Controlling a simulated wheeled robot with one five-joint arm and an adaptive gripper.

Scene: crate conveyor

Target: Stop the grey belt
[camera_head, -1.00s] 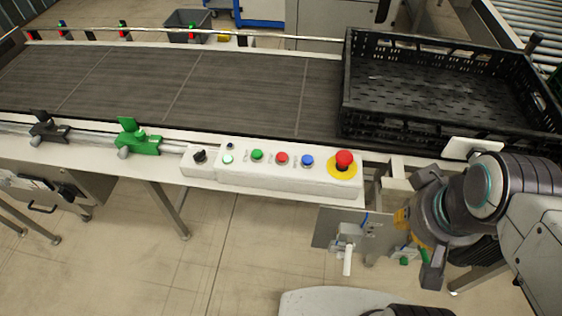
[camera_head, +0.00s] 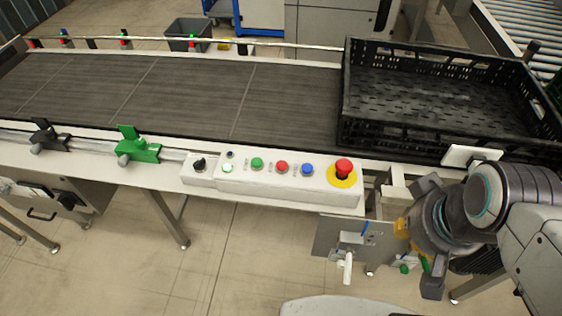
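The grey belt (camera_head: 190,95) runs across the picture behind a white rail, with thin seams across it. A white control box (camera_head: 285,187) sits on the near rail. It carries a black selector knob (camera_head: 199,164), a pale lit lamp or button (camera_head: 228,168), a green button (camera_head: 257,163), a red button (camera_head: 282,167), a blue button (camera_head: 307,169) and a red mushroom button (camera_head: 343,167) on a yellow base. My gripper (camera_head: 418,236) is at the lower right, right of and below the box. Its fingers are apart and it looks empty, touching no button.
A black crate (camera_head: 390,137) stands at the belt's right end. A green clamp (camera_head: 140,147) and a black clamp (camera_head: 46,136) sit on the near rail. A metal plate with a white handle (camera_head: 346,266) hangs below the box. Open floor lies at the lower left.

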